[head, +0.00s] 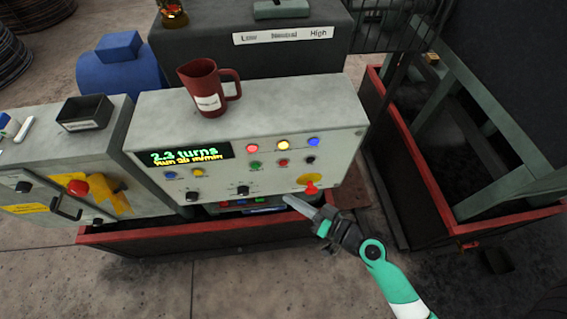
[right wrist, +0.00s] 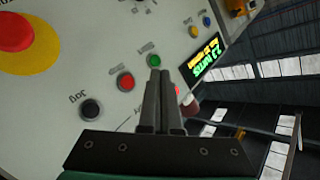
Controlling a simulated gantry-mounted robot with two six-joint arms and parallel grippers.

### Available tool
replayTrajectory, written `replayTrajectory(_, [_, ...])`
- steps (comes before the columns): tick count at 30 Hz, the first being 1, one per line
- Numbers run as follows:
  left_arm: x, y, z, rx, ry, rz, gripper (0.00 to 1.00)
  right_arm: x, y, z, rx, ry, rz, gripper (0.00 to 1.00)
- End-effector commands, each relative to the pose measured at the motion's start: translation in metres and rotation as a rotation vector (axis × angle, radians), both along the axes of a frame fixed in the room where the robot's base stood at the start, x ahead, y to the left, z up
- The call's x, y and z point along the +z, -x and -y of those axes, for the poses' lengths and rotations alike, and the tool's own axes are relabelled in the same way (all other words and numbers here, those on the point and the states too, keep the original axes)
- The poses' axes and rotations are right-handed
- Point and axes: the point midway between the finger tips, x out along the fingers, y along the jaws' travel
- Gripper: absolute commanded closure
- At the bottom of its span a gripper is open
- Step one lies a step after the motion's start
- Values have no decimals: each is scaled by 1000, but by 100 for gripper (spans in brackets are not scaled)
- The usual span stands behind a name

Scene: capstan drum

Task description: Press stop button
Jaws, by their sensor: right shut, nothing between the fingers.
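The grey control panel (head: 240,130) carries a row of small buttons: a green one (head: 254,165), a red one (head: 283,162) and a black one (head: 311,160). The red button, probably the stop button, also shows in the right wrist view (right wrist: 126,82), between the green button (right wrist: 153,61) and the black button labelled Jog (right wrist: 91,109). My right gripper (head: 288,200) is shut and empty, in front of the panel's lower edge. In the right wrist view its fingertips (right wrist: 160,74) appear beside the green and red buttons; contact cannot be told. My left gripper is not in view.
A red mushroom button on yellow (head: 311,188) sits at the panel's lower right. A red jug (head: 205,88) stands on top. A red-rimmed bin (head: 415,175) stands to the right.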

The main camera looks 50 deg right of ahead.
Motion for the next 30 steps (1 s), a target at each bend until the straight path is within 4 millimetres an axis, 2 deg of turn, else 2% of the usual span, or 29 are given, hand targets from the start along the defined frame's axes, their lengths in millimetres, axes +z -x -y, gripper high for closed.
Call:
replayTrajectory(11, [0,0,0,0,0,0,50,1,-40,34,-1,1,2,100])
replayTrajectory(15, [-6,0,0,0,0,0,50,-1,-53,44,0,1,2,100])
replayTrajectory(21, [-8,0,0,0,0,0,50,0,-62,52,0,0,0,100])
replayTrajectory(30, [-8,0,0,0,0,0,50,0,-62,52,0,0,0,100])
